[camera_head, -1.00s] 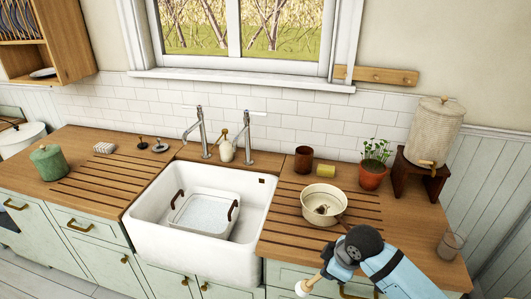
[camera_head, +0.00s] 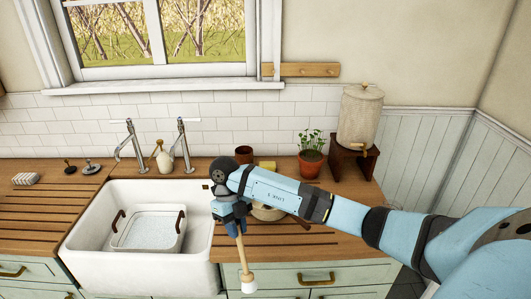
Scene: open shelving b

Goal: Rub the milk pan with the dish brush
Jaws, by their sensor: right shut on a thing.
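My right gripper (camera_head: 234,222) is shut on the dish brush (camera_head: 243,258), which has a thin wooden handle and a pale round head. The brush hangs head down in front of the counter's front edge, to the right of the sink. The cream milk pan (camera_head: 267,214) stands on the wooden counter behind my right forearm. The arm hides most of it; only a part of its side and its dark handle show. Brush and pan look apart. My left gripper is not in view.
A white sink (camera_head: 85,232) with a white basin (camera_head: 148,231) in it lies left of the brush. A potted plant (camera_head: 311,163), a brown cup (camera_head: 243,154), a yellow sponge (camera_head: 266,165) and a dispenser on a stand (camera_head: 360,118) stand at the back right.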

